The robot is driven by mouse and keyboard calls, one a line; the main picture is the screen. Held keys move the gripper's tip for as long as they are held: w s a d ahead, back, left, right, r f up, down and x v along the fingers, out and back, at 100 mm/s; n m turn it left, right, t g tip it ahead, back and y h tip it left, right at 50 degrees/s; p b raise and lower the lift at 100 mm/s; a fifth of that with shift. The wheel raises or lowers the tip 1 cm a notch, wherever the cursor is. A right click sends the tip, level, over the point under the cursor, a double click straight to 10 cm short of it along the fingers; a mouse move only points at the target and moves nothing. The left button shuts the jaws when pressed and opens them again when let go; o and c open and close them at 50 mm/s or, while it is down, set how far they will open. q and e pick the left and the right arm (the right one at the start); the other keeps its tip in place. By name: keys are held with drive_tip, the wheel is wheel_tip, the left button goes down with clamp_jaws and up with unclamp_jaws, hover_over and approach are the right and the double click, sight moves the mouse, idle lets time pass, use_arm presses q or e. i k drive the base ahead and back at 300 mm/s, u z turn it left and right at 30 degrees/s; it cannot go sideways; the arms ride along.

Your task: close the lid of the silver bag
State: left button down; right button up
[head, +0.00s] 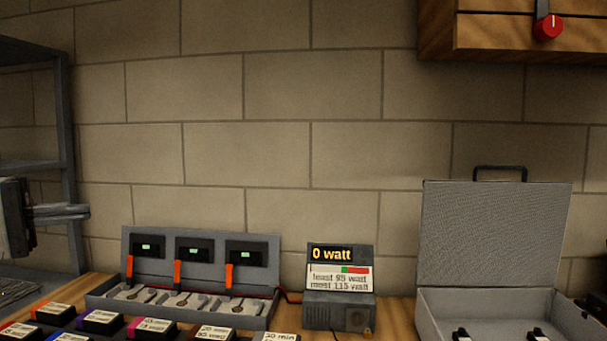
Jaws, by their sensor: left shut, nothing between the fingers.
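The silver bag (497,240) is a grey hard case at the lower right in the head view. Its lid stands upright, open, at the back, with a dark handle (499,172) on the lid's top edge. The bag's lower part is cut off by the bottom of the picture, with two small black pieces showing at its front. My left gripper (84,211) is at the far left, shut and empty, pointing right, well away from the bag. I make out no right gripper.
A grey box with meters and orange levers (198,265) stands left of centre. A watt display (339,285) stands between it and the bag. Several labelled blocks (150,328) lie in front. A wooden cabinet (520,30) with a red knob hangs above the bag. A metal shelf (68,150) is at left.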

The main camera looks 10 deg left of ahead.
sight(475, 233)
drive_tip(key=z, duration=0.7)
drive_tip(key=i, duration=0.95)
drive_tip(key=z, duration=0.85)
